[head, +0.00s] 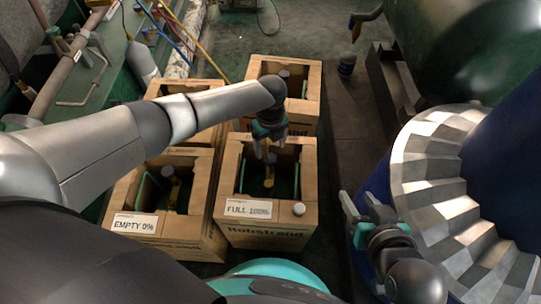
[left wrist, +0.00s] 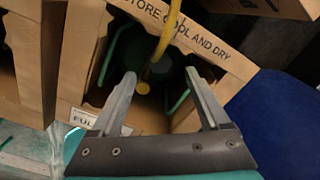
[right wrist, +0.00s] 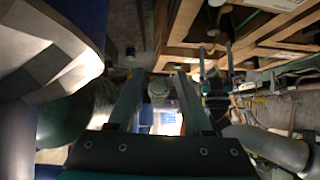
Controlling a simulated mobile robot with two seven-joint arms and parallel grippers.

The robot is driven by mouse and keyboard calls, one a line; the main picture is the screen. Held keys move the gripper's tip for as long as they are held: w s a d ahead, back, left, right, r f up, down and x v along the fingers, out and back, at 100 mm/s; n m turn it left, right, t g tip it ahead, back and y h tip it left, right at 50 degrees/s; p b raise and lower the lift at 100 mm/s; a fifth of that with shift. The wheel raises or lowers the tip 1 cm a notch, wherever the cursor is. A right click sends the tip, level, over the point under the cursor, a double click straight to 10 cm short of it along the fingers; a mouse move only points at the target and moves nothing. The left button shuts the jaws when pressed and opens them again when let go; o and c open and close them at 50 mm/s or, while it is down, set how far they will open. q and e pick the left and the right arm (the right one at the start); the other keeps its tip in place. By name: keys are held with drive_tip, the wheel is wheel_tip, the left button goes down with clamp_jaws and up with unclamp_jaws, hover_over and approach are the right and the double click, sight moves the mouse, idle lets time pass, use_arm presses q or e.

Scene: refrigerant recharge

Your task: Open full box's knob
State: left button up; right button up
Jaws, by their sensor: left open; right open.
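The full box (head: 225,190) is an open cardboard crate labelled "FULL 100%" (head: 248,209), front centre in the head view. My left gripper (head: 264,150) is over this box, pointing down. My right gripper (head: 365,212) is open and empty, right of the box.
The box labelled "EMPTY 0%" (head: 134,223) stands directly left of the full box, with more crates (head: 313,95) behind. A large blue cylinder (head: 505,150) with a ridged metal rim stands right.

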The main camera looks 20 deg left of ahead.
sight(271, 158)
use_arm(q)
drive_tip(key=shift+f+b, duration=0.45)
drive_tip(key=shift+f, duration=0.35)
drive_tip(key=shift+f+b, duration=0.4)
drive_tip(key=shift+f, duration=0.25)
drive_tip(key=shift+f+b, duration=0.4)
drive_tip(key=shift+f, duration=0.2)
drive_tip(key=shift+f+b, duration=0.35)
drive_tip(key=shift+f, duration=0.15)
use_arm(e)
drive_tip(key=shift+w+a+r+m+t+y, duration=0.1)
drive_tip(key=shift+a+r+t+y, duration=0.4)
drive_tip(key=shift+a+t, duration=0.4)
drive_tip(key=shift+a+r+m+t+y, duration=0.1)
drive_tip(key=shift+a+r+t+y, duration=0.4)
drive_tip(key=shift+a+t, duration=0.45)
drive_tip(key=shift+w+a+r+m+t+y, duration=0.1)
drive_tip(key=shift+a+r+t+y, duration=0.5)
drive_tip(key=shift+t, duration=0.45)
drive_tip(key=shift+a+f, duration=0.1)
drive_tip(key=shift+f, duration=0.05)
use_arm(q)
drive_tip(key=shift+c, duration=0.2)
clamp_jaws()
